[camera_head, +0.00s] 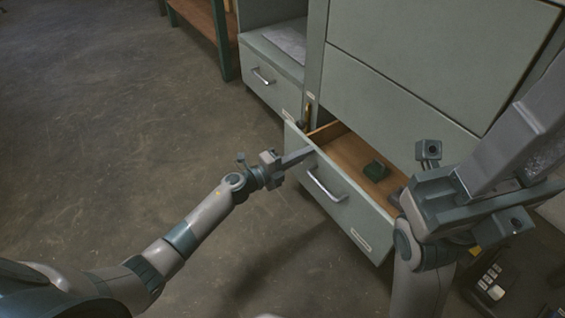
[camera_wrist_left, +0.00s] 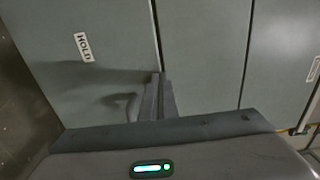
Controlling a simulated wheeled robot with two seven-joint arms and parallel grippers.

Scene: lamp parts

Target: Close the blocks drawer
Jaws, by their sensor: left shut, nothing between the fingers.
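The open drawer (camera_head: 338,196) has a grey-green front, a metal handle (camera_head: 327,186) and a small label at its lower right. Its wooden inside shows, with a dark green block (camera_head: 375,171) in it. My left gripper (camera_head: 312,151) is shut and empty, its fingertips at the upper left of the drawer front, close above the handle; I cannot tell whether they touch. In the left wrist view the shut fingers (camera_wrist_left: 158,92) point at grey-green panels, one with a label reading HOLD (camera_wrist_left: 83,47). My right gripper (camera_head: 510,150) is large at the right, its fingertips unclear.
The grey-green cabinet (camera_head: 410,60) rises above the drawer. Another drawer (camera_head: 271,84) with a handle is closed at its left. A black device with buttons (camera_head: 492,288) lies at the lower right. The floor (camera_head: 120,130) at the left is clear.

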